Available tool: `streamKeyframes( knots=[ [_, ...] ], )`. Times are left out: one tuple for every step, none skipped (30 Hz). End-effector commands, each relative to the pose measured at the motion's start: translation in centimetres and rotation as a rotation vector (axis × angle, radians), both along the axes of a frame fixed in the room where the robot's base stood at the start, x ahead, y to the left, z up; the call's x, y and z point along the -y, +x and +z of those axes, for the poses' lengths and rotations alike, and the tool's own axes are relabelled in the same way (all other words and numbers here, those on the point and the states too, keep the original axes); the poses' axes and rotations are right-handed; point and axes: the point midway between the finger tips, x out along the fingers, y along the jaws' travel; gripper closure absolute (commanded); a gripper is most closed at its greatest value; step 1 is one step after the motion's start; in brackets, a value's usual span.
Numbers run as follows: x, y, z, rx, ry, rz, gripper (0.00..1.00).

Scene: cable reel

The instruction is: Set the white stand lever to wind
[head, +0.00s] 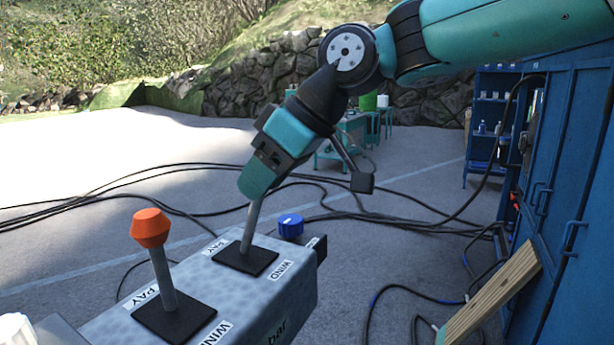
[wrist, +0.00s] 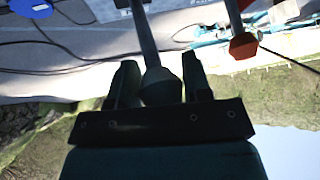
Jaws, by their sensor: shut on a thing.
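My gripper (head: 257,186) is shut on the top of a lever (head: 250,225) on the grey control box (head: 250,312). The wrist view shows the lever's knob (wrist: 160,87) between the two fingers; it looks greyish in shadow, so I cannot tell its true colour. This lever rises from a black plate and leans slightly right, toward the side with the WIND label (head: 280,270). Its PAY label (head: 216,246) is on the left side. A white knob (head: 15,328) shows partly at the bottom left corner; what it belongs to is cut off.
An orange-topped lever (head: 151,228) stands close by on the box and leans left toward PAY. A blue knob (head: 290,225) sits behind the gripped lever. A blue cabinet (head: 570,180) and a wooden plank (head: 492,298) are at the right. Black cables cross the ground.

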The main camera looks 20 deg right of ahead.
Motion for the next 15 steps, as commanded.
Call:
streamKeyframes(
  knots=[
    [0.51, 0.26, 0.07, 0.001, -0.003, -0.014, 0.98],
    [0.58, 0.26, 0.06, 0.002, -0.004, -0.014, 0.98],
    [0.66, 0.23, 0.06, 0.001, -0.004, -0.014, 0.98],
    [0.68, 0.21, 0.07, 0.002, -0.004, -0.013, 0.99],
    [0.70, 0.18, 0.08, 0.000, -0.005, -0.012, 0.99],
    [0.71, 0.16, 0.07, 0.000, -0.005, -0.012, 0.99],
    [0.74, 0.14, 0.07, 0.000, -0.004, -0.012, 0.99],
    [0.77, 0.13, 0.07, -0.001, -0.005, -0.013, 0.99],
    [0.86, 0.13, 0.06, -0.001, -0.005, -0.014, 0.99],
    [0.91, 0.14, 0.06, -0.001, -0.005, -0.016, 0.99],
    [0.95, 0.14, 0.07, -0.001, -0.006, -0.018, 0.99],
    [0.96, 0.13, 0.08, -0.001, -0.006, -0.019, 0.47],
    [0.96, 0.12, 0.09, -0.001, -0.006, -0.019, 0.40],
    [0.95, 0.11, 0.11, -0.001, -0.005, -0.019, 0.33],
    [0.94, 0.07, 0.12, -0.001, -0.005, -0.019, 0.31]
  ],
)
